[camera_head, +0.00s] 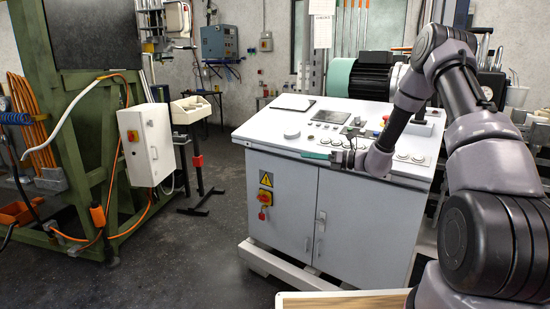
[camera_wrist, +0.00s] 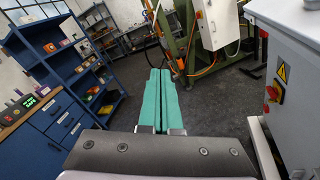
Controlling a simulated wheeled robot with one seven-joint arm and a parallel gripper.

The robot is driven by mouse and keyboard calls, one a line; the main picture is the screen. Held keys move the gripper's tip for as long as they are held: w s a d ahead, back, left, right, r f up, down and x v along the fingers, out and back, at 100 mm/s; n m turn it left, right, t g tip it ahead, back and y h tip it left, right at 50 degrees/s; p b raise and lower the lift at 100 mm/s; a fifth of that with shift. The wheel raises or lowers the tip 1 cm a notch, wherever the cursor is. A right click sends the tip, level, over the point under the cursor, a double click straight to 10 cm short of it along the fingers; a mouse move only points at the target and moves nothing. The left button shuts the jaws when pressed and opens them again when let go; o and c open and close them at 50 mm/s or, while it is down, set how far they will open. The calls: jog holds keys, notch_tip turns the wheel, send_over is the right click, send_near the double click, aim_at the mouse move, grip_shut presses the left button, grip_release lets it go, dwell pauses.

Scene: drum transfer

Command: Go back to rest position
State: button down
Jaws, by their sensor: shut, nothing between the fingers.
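My gripper (camera_head: 318,156) has long teal fingers and is at the left end of my arm in the head view. It is in front of the control panel's front edge and points left. Its fingers are together with nothing between them, as the wrist view also shows (camera_wrist: 160,85). The white control cabinet (camera_head: 283,205) stands below and behind it, with buttons and dials on its sloped top. In the wrist view the cabinet (camera_wrist: 297,80) is at the right edge. I cannot tell the exact gap between the fingers and the panel.
A green metal frame (camera_head: 90,130) with a white box (camera_head: 147,145) stands at the left. A pedestal (camera_head: 191,110) is beside it. Blue shelving (camera_wrist: 70,60) stands at the left in the wrist view. The dark floor (camera_head: 190,250) between frame and cabinet is clear.

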jog(key=s+r+n+g+h, duration=0.5)
jog(key=s+r+n, duration=0.8)
jog(key=s+r, duration=0.25)
jog(key=s+d+r+n+t+h, duration=0.2)
jog(key=s+d+r+n+h, duration=0.1)
jog(key=s, duration=0.4)
jog(key=s+d+r+n+t+h, duration=0.2)
jog(key=s+d+r+n+h, duration=0.1)
jog(key=s, duration=0.4)
jog(key=s+d+r+n+t+h, duration=0.1)
jog(key=s+d+r+n+h, duration=0.2)
jog(key=s+d, duration=0.3)
jog(key=shift+s+d+n+t, duration=0.35)
jog(key=shift+s+n, duration=0.2)
jog(key=shift+n, duration=0.35)
